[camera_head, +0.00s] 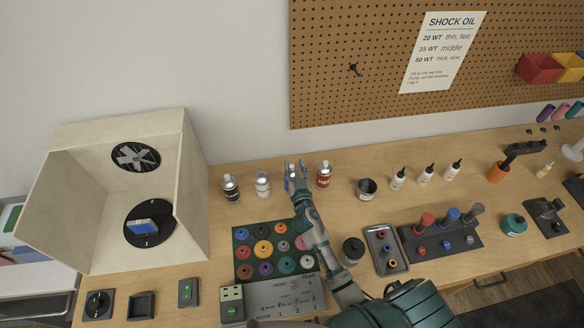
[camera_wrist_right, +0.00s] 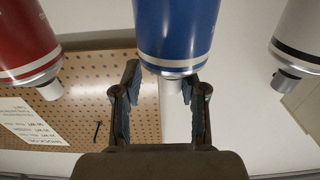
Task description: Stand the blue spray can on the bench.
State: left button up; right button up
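The blue spray can (camera_wrist_right: 177,30) shows large in the right wrist view, where the picture is upside down; its silver shoulder and pale nozzle lie by my right gripper. My right gripper (camera_wrist_right: 160,95) is open, its two fingers apart, with the can's top end near the fingertips. A gap shows between the left-hand finger and the nozzle. In the head view the right gripper (camera_head: 295,176) is over the row of cans and hides most of the blue can. I cannot tell whether the fingers touch it.
A red can (camera_head: 323,175) stands close on the right, a white can (camera_head: 262,184) and a dark can (camera_head: 230,188) on the left. The spray booth (camera_head: 90,190) stands at the left. A paint tray (camera_head: 242,277) and a dark cup (camera_head: 366,188) are nearby.

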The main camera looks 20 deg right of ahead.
jog(key=shift+d, duration=0.15)
jog(key=shift+r, duration=0.2)
pick_arm(q)
jog(key=shift+d+f+b, duration=0.5)
jog(key=shift+f+b, duration=0.35)
jog(key=shift+b, duration=0.05)
pick_arm(e)
jog(key=v, duration=1.2)
jog(key=shift+a, duration=0.35)
pick_arm(q)
jog(key=shift+a, duration=0.1)
pick_arm(e)
jog(key=shift+a, duration=0.15)
pick_arm(q)
jog(key=shift+s+a, duration=0.15)
jog(key=shift+a, duration=0.1)
pick_arm(e)
jog(key=shift+s+a, duration=0.1)
